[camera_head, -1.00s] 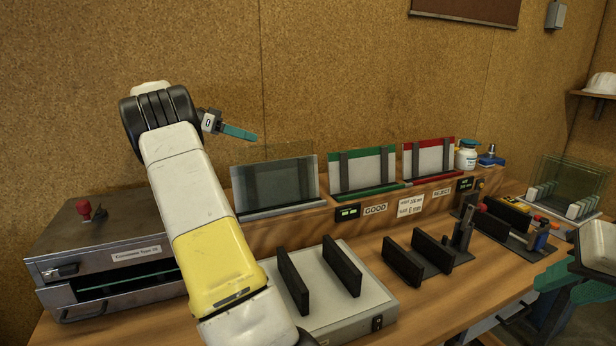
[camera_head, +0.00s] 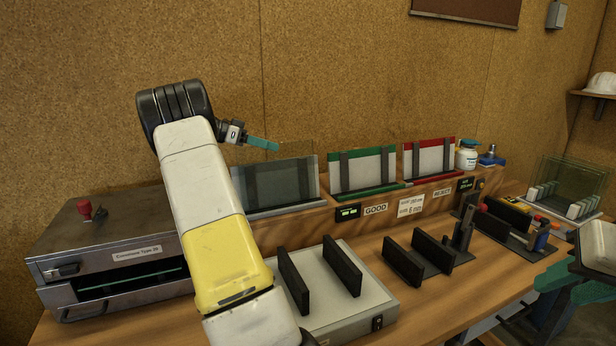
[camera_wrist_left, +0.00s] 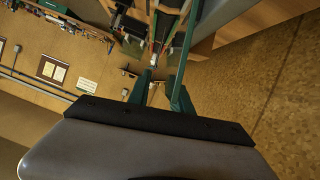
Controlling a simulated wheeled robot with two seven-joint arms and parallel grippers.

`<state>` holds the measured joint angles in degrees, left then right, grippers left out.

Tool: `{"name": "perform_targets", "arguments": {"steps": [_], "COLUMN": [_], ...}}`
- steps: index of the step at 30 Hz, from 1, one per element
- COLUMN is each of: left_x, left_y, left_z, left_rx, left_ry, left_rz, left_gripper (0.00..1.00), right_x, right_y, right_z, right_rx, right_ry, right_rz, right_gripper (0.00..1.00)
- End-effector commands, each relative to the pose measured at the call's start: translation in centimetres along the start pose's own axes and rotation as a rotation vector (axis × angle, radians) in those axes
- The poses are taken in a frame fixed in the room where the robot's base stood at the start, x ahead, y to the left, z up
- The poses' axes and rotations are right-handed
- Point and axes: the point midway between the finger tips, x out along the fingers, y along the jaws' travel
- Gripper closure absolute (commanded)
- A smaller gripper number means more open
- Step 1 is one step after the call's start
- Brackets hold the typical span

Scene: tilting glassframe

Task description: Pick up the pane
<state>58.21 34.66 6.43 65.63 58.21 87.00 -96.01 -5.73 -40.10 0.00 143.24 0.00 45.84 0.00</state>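A clear glass pane (camera_head: 293,149) stands upright in the grey-backed rack (camera_head: 275,212) at the left end of the wooden ledge. Its top edge rises above the grey backing. My right gripper (camera_head: 562,282) is at the lower right, partly cut off.
A metal machine (camera_head: 110,250) with a red knob stands left. A scale with black uprights (camera_head: 345,300) sits in front of the rack. Green (camera_head: 362,170) and red (camera_head: 430,158) racks stand to the right. A slotted holder with glass panes (camera_head: 572,180) is at the far right.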

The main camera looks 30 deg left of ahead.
Motion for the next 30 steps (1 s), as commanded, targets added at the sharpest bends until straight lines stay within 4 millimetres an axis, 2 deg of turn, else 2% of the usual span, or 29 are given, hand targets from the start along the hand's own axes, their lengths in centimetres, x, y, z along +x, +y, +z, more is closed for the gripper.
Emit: {"name": "perform_targets", "arguments": {"steps": [1,3,30], "left_x": [-0.01,-0.01,-0.02], "left_y": [0.00,0.00,0.00], "left_z": [-0.01,-0.01,-0.04], "left_rx": [0.000,0.000,0.000], "left_ry": [0.000,0.000,0.000], "left_rz": [0.000,0.000,0.000], "left_gripper": [0.87,1.00,1.00], "right_x": [0.00,0.00,0.00], "right_y": [0.00,0.00,0.00], "right_z": [0.00,0.00,0.00], "right_rx": [0.000,0.000,0.000], "right_ry": [0.000,0.000,0.000], "right_rz": [0.000,0.000,0.000], "right_gripper": [0.64,0.64,0.64]}}
